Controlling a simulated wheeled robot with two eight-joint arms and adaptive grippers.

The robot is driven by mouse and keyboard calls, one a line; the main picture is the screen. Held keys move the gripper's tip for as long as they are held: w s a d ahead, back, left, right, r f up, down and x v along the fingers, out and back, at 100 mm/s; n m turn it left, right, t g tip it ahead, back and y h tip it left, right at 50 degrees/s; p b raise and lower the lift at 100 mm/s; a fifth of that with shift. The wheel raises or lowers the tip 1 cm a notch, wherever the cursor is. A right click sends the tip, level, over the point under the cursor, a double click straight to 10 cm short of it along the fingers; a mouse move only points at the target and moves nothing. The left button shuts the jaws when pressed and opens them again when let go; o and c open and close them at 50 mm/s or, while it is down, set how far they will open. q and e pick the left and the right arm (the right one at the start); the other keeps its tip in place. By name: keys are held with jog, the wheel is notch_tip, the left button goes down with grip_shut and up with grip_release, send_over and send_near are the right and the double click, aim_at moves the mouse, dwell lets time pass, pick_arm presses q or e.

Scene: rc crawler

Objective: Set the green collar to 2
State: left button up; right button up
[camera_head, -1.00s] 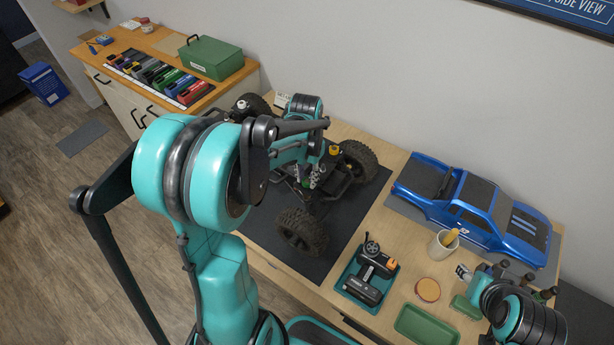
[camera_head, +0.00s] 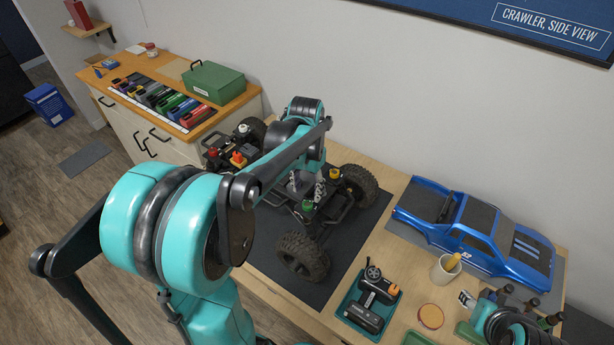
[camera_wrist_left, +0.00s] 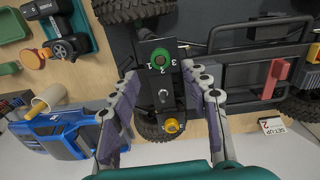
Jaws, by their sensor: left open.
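The green collar (camera_head: 307,206) sits on a dark plate on the crawler chassis. In the left wrist view the green collar (camera_wrist_left: 160,56) is a ring around a dark centre, with small white numerals beside it; which one it is set to I cannot read. My left gripper (camera_head: 307,188) points down at the chassis. In the left wrist view its fingers (camera_wrist_left: 159,70) are open and apart on either side of the plate, near the collar, with nothing between the tips; contact is not visible. My right gripper (camera_head: 467,298) is at the lower right, its jaws unclear.
A set-up card (camera_wrist_left: 272,126) shows a 2. The blue truck body (camera_head: 480,228), the transmitter tray (camera_head: 346,318) and a cup (camera_head: 443,270) stand to the right.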

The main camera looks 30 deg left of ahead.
aim_at(307, 204)
pick_arm(q)
notch_tip(307, 204, up, 6)
dwell(0.6)
